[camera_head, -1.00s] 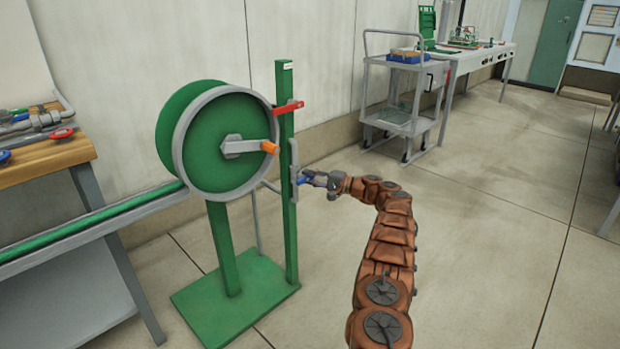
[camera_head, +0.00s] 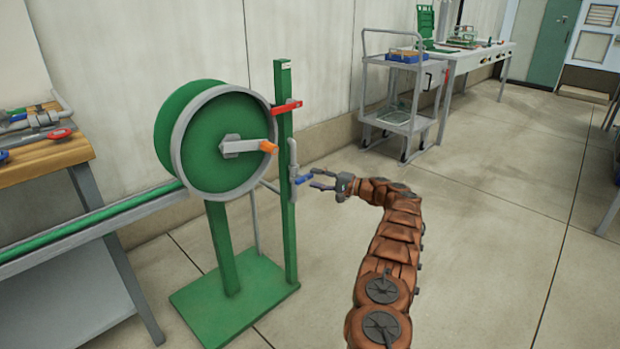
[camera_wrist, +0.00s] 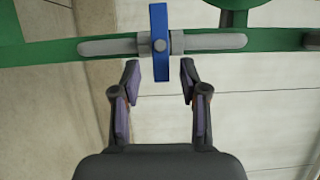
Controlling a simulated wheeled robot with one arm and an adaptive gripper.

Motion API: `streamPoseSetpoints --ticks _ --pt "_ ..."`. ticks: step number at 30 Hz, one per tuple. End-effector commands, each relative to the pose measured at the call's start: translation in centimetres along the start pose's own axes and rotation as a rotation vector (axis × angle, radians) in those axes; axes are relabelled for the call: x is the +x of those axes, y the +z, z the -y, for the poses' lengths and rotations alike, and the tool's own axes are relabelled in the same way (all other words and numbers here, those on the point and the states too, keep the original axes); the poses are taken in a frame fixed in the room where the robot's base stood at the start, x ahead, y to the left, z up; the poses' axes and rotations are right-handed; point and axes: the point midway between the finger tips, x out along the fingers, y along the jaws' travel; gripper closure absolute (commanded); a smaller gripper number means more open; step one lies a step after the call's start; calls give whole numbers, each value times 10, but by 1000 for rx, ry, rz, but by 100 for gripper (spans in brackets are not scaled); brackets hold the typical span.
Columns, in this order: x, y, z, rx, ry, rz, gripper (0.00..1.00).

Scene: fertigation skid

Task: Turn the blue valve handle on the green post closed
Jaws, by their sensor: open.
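The blue valve handle (camera_head: 303,179) sits on a grey pipe (camera_head: 292,165) on the green post (camera_head: 287,220). In the wrist view the blue handle (camera_wrist: 159,42) stands across the grey pipe (camera_wrist: 215,41), which runs along the green post (camera_wrist: 275,43). My gripper (camera_head: 318,180) is open and faces the handle. In the wrist view its two fingertips (camera_wrist: 160,68) are on either side of the handle's near end, with gaps on both sides. They do not appear to touch it.
A red lever (camera_head: 287,107) sits higher on the post. A green reel (camera_head: 205,140) with an orange-tipped crank (camera_head: 245,147) stands to the left. A wooden bench (camera_head: 45,155) is at far left, a grey cart (camera_head: 402,100) behind.

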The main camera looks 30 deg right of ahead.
Motion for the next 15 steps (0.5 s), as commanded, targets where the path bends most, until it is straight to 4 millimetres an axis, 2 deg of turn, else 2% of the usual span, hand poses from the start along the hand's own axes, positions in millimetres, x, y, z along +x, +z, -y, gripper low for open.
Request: streamPoseSetpoints --ticks 3,9,15 --pt "-24 0 1 1 0 0 56" --pt "-60 -1 1 -2 0 -1 56" --pt "-82 0 1 -1 0 2 56"
